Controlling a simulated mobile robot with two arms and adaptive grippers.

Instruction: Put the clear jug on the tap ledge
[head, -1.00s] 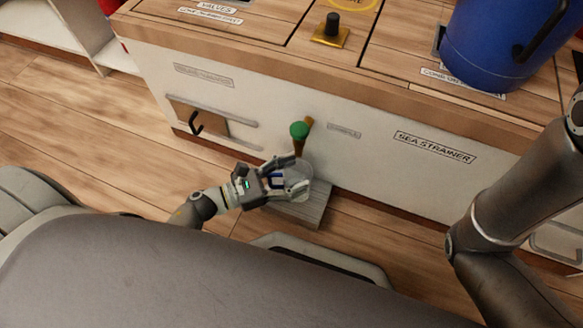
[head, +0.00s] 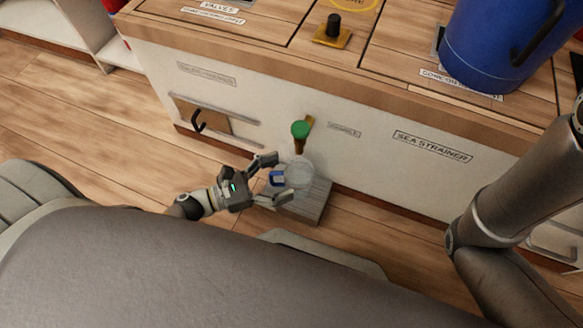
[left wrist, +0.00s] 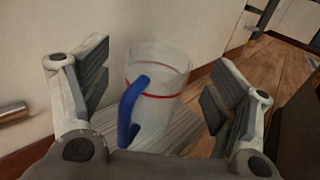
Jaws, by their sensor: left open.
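The clear jug (head: 299,174), with a blue handle and a red band, stands upright on the grey tap ledge (head: 312,206) under the green-topped tap (head: 300,130). In the left wrist view the jug (left wrist: 157,82) shows between the fingers, with its blue handle towards me and the ledge (left wrist: 190,128) beneath it. My left gripper (head: 271,178) is open at the handle side of the jug. In the left wrist view its fingers (left wrist: 155,100) stand wide apart, with gaps to the jug on both sides. My right gripper is not in view.
The white cabinet front (head: 380,175) rises behind the ledge. A handled panel (head: 205,122) is to the left. A blue container (head: 500,45) stands on the wooden counter (head: 270,55). My right arm is at the right. Wooden floor (head: 100,150) at the left is clear.

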